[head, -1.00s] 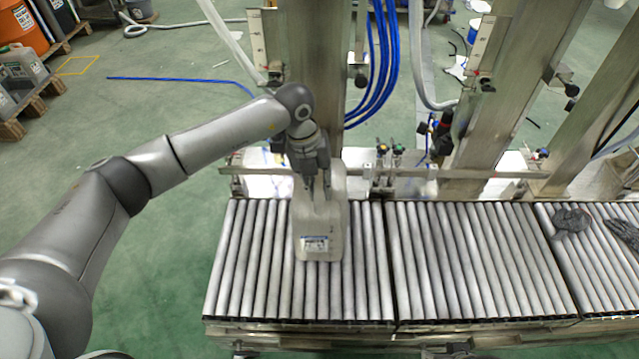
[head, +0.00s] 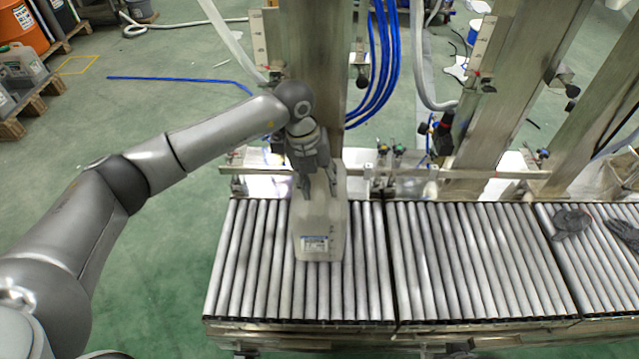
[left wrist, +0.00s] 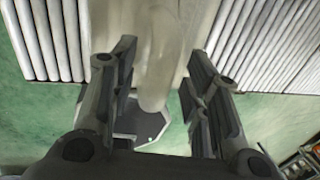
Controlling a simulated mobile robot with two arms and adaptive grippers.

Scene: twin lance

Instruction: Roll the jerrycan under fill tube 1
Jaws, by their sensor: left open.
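The whitish jerrycan (head: 322,222) stands on the left part of the roller conveyor in the head view, with a label on its near side. My left gripper (head: 319,190) is open over the top of the jerrycan. In the left wrist view my left gripper's two fingers (left wrist: 160,90) stand apart, with the pale jerrycan (left wrist: 170,30) between and beyond them. I cannot tell if the fingers touch it. The metal columns and hoses of the filling station stand behind the conveyor; which one is fill tube 1 I cannot tell.
The roller conveyor (head: 470,260) runs to the right with bare rollers. A metal rail (head: 480,173) with small fittings runs along the back. Blue hoses (head: 385,70) hang behind it.

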